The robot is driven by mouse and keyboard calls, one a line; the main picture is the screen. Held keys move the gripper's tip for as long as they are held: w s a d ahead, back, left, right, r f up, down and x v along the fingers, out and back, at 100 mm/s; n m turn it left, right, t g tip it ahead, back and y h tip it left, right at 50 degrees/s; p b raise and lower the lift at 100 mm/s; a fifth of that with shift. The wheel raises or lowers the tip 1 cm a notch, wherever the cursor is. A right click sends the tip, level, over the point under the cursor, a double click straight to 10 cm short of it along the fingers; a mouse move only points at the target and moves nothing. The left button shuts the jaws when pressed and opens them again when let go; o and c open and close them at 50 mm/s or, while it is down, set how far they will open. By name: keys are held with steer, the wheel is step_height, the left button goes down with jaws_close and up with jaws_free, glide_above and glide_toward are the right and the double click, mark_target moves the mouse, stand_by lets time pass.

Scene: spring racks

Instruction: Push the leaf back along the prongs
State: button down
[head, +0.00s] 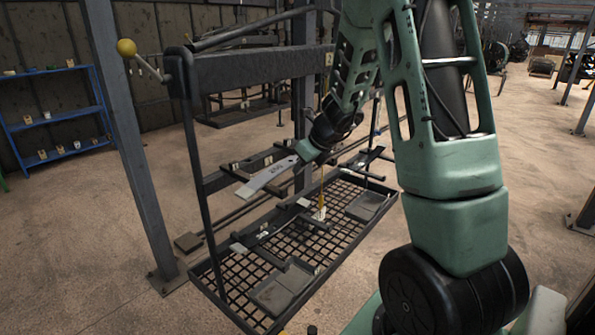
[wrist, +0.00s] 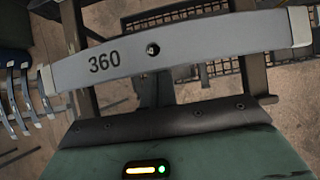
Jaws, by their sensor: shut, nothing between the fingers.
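The leaf (head: 268,177) is a long, slightly curved grey steel strip with pale ends, lying across the dark prongs (head: 240,172) of the rack. In the wrist view the leaf (wrist: 200,50) spans almost the full width, marked 360, with a hole near its middle. Prongs (wrist: 255,75) pass beneath it on both sides. My gripper (head: 308,152) is shut and empty beside the leaf in the head view. In the wrist view its dark front edge (wrist: 170,123) lies just below the leaf, near its middle. Whether they touch I cannot tell. The fingertips are not clearly visible.
A mesh shelf (head: 240,270) with shallow trays lies below the prongs. A grey post (head: 130,150) and the rack's upper beam (head: 255,70) stand close by. A blue shelf (head: 55,115) is at the far left. Several curved leaves (wrist: 20,100) show left in the wrist view.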

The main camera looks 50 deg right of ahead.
steer(key=shift+w+p, duration=1.5)
steer(key=shift+w, duration=2.4)
steer(key=shift+s+a+b, duration=0.1)
steer(key=shift+s+b, duration=1.2)
steer(key=shift+s, duration=1.75)
